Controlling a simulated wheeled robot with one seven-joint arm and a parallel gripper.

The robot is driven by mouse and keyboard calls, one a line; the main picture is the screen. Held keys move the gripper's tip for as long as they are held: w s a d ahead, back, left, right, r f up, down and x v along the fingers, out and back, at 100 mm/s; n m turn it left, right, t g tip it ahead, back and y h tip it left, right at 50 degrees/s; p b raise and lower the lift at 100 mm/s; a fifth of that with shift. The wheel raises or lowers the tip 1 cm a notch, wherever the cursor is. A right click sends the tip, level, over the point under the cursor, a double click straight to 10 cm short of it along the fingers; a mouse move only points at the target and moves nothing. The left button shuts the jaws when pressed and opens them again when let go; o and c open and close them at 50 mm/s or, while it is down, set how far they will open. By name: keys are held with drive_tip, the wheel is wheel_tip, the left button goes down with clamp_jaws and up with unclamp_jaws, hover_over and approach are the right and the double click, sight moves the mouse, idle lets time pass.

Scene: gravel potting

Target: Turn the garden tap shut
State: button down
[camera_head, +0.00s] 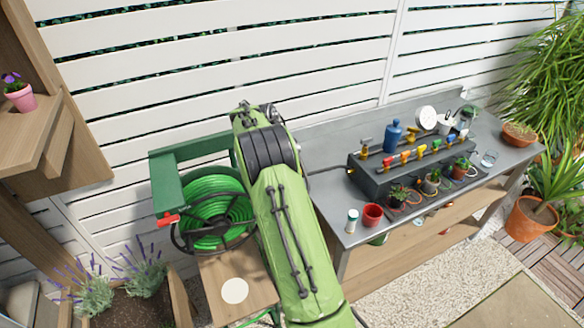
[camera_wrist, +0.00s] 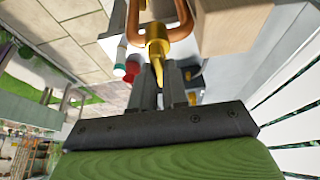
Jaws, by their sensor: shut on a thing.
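The garden tap (camera_wrist: 157,38) shows in the wrist view as a brass body on a bent copper pipe (camera_wrist: 133,22), at the top middle. A narrow brass part runs down from it between the two grey fingers of my gripper (camera_wrist: 160,74). My gripper is shut on this brass part, which looks like the tap's handle. The finger contact is small and partly hidden. In the head view, my green arm covers the middle, and neither my gripper nor this tap can be made out.
A green hose reel (camera_head: 213,209) stands left of my arm. The grey bench (camera_head: 325,153) on the right carries a dark block (camera_head: 371,184) with several coloured valves, a blue bottle (camera_head: 392,137), a red pot (camera_head: 373,215) and small plants. A wooden block (camera_wrist: 225,25) is close beside the tap.

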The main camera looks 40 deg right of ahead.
drive_tip(key=c, duration=1.1)
unclamp_jaws()
drive_tip(key=shift+c, duration=0.2)
drive_tip(key=p+v, duration=0.4)
drive_tip(key=v, duration=1.2)
drive_tip(key=shift+a, duration=0.1)
